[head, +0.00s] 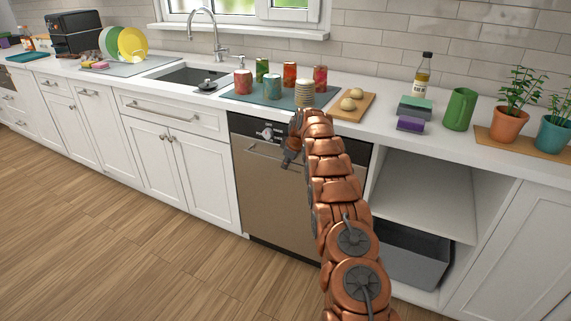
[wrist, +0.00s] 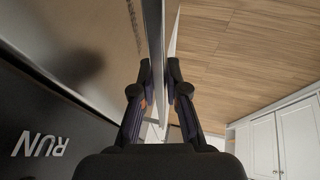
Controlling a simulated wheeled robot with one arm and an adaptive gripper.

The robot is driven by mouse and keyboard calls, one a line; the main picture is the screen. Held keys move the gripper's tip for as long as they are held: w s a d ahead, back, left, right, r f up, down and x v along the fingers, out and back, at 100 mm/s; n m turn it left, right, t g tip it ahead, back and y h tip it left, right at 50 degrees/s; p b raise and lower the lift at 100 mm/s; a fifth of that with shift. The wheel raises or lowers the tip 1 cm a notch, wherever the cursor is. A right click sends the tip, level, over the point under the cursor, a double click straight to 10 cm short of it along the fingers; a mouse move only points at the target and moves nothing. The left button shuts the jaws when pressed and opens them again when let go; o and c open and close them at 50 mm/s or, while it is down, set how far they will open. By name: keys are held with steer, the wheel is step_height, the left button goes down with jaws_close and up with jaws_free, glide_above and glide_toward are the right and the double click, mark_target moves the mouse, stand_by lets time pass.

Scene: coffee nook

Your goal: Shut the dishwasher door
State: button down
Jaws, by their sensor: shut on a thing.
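The dishwasher (head: 270,195) stands under the counter, with a steel front and a dark control strip along its top. Its door is upright and looks about flush with the cabinets; I cannot tell whether a small gap is left. My gripper (head: 290,158) is at the upper part of the door, on its handle (head: 262,151). In the wrist view, the fingers of my gripper (wrist: 160,75) are shut on the handle (wrist: 156,35), which runs up between them. The steel door front (wrist: 90,30) and the dark strip with "RUN" lettering are beside it. My arm hides the door's right part.
White cabinets (head: 165,160) stand left of the dishwasher. An open shelf with a grey bin (head: 410,255) is to the right. Cans on a teal mat and a wooden board (head: 348,105) with buns stand on the counter above. The wooden floor (head: 120,240) in front is clear.

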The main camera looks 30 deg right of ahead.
steer(key=shift+w+d+r, duration=0.25)
steer(key=shift+d+r, duration=0.3)
steer(key=shift+d, duration=0.05)
steer(key=c, duration=1.5)
jaws_free()
steer(key=shift+d+f, duration=0.15)
steer(key=shift+o, duration=1.4)
steer(key=shift+f, duration=0.1)
steer(key=shift+s, duration=0.1)
steer(key=shift+a+v, duration=0.25)
steer(key=shift+v, duration=0.95)
steer(key=v, duration=0.9)
steer(key=shift+s, duration=0.15)
steer(key=shift+a, duration=0.1)
